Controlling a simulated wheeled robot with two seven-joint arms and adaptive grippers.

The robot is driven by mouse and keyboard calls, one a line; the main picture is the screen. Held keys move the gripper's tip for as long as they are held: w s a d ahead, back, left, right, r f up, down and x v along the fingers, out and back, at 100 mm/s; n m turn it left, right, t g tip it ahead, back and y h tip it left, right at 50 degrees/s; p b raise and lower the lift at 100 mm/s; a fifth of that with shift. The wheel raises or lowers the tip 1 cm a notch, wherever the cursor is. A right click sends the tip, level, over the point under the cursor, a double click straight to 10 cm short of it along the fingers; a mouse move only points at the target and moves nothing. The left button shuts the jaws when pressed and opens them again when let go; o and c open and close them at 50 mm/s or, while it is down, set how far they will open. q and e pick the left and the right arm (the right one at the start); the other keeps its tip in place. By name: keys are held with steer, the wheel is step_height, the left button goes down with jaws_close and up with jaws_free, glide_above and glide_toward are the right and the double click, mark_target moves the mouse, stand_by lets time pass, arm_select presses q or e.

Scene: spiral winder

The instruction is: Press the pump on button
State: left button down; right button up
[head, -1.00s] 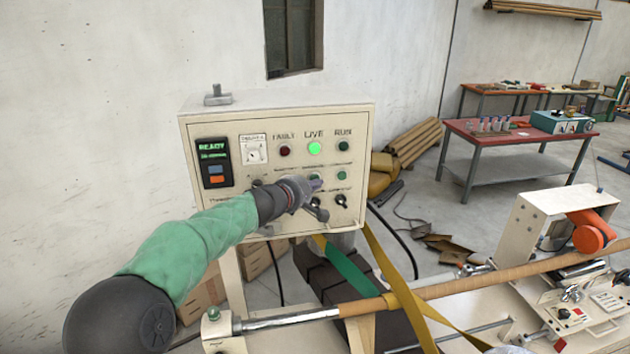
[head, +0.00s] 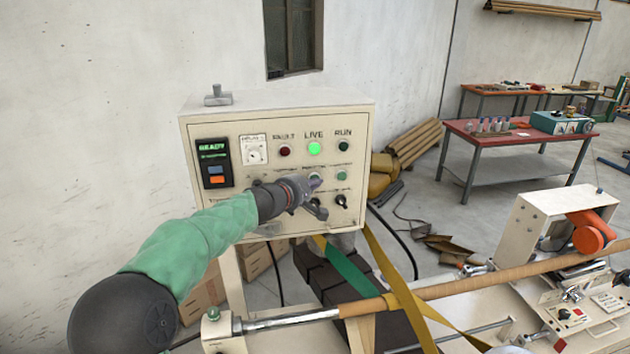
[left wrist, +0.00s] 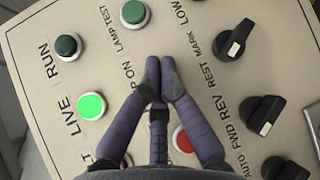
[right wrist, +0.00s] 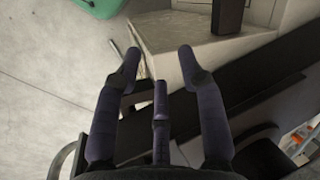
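The cream control panel (head: 225,135) stands by the wall, with lit LIVE lamp (head: 314,149) in its top row. My left gripper (head: 313,184) is at the middle button row, pointing at the panel. In the left wrist view its fingertips (left wrist: 160,70) are together and hold nothing. They cover the spot beside the partly hidden "P ON" label (left wrist: 127,76), so the pump on button is mostly hidden. I cannot tell whether the tips touch it. A green button by LAMP TEST (left wrist: 134,14) and a red button (left wrist: 182,138) lie on either side. My right gripper (right wrist: 160,58) is open and empty.
Black selector knobs (left wrist: 234,40) stick out beside the buttons. Below the panel are a long tube (head: 480,279) on the winder and a yellow strap (head: 392,275). A red-topped table (head: 490,136) stands farther back at the right.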

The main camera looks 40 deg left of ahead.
stand_by(0.6)
arm_select(q)
steer(key=shift+s+d+b, duration=0.45)
steer(key=shift+d+b, duration=0.05)
steer(key=shift+d, duration=0.05)
steer(key=s+d+b, duration=0.1)
steer(key=d, duration=0.1)
steer(key=s+d, duration=0.2)
steer(key=shift+b, duration=0.35)
stand_by(0.9)
